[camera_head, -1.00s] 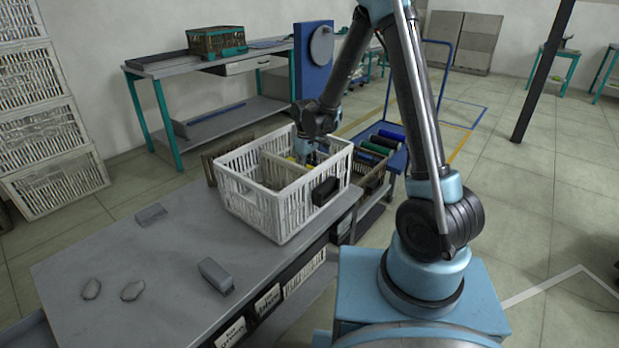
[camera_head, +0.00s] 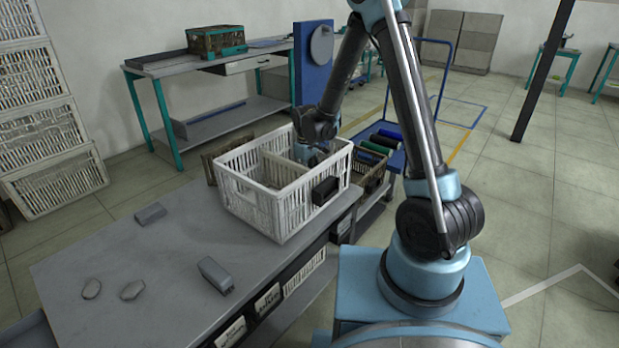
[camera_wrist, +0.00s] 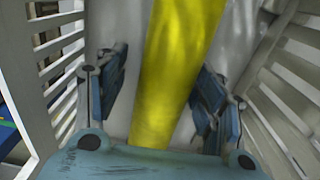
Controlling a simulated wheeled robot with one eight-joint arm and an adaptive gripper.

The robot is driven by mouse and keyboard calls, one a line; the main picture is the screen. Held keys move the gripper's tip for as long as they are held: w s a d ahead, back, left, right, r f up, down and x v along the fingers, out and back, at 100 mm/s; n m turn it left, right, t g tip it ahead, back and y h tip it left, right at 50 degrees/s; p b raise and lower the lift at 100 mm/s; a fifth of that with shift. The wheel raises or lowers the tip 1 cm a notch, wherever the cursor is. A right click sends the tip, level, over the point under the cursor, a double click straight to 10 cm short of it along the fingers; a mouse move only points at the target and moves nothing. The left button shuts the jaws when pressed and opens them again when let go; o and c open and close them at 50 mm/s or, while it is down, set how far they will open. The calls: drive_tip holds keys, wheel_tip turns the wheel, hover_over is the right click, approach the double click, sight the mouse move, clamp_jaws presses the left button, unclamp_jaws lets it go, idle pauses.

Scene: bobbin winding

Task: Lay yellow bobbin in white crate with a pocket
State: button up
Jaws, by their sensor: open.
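The white crate (camera_head: 245,203) stands on the far end of the grey worktable, with an inner divider (camera_head: 285,168) splitting it. My gripper (camera_head: 310,156) reaches down inside the crate, behind the divider; its fingers are mostly hidden in the head view. In the wrist view the yellow bobbin (camera_wrist: 170,70) lies lengthwise between the fingers of my gripper (camera_wrist: 162,88), which are apart with a gap on each side of it. Slatted crate walls (camera_wrist: 58,75) rise at both sides. The bobbin's far end is out of frame. I cannot see the bobbin in the head view.
A black box (camera_head: 325,190) sits at the crate's right side wall. Behind it are a brown crate (camera_head: 372,178) and a blue cart with dark, green and blue rolls (camera_head: 377,148). Small grey blocks (camera_head: 215,275) lie on the worktable (camera_head: 165,250); its left part is mostly clear.

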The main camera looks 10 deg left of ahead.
wheel_tip(320, 180, up, 12)
idle(0.6)
drive_tip(key=s+d+r+m, duration=0.2)
drive_tip(key=s+d+r, duration=0.1)
drive_tip(key=d, duration=0.4)
drive_tip(key=s+d+r+m, duration=0.1)
drive_tip(key=s+d+r, duration=0.2)
drive_tip(key=d, duration=0.3)
drive_tip(key=s+d+r+m, duration=0.2)
drive_tip(key=s+d+r, duration=0.15)
drive_tip(key=d, duration=0.35)
drive_tip(key=s+d+f+m+t, duration=0.1)
drive_tip(key=s+d+f+m, duration=0.1)
drive_tip(key=s+d, duration=0.5)
drive_tip(key=s+d+f+m+t, duration=0.1)
drive_tip(key=s+d+f+m, duration=0.2)
drive_tip(key=s+d, duration=0.5)
drive_tip(key=s+m, duration=0.1)
drive_tip(key=s, duration=0.1)
drive_tip(key=shift+s+f+m, duration=0.15)
drive_tip(key=shift+s+m, duration=0.15)
drive_tip(key=shift+m, duration=0.1)
drive_tip(key=shift+w+f, duration=0.2)
drive_tip(key=shift+w, duration=0.25)
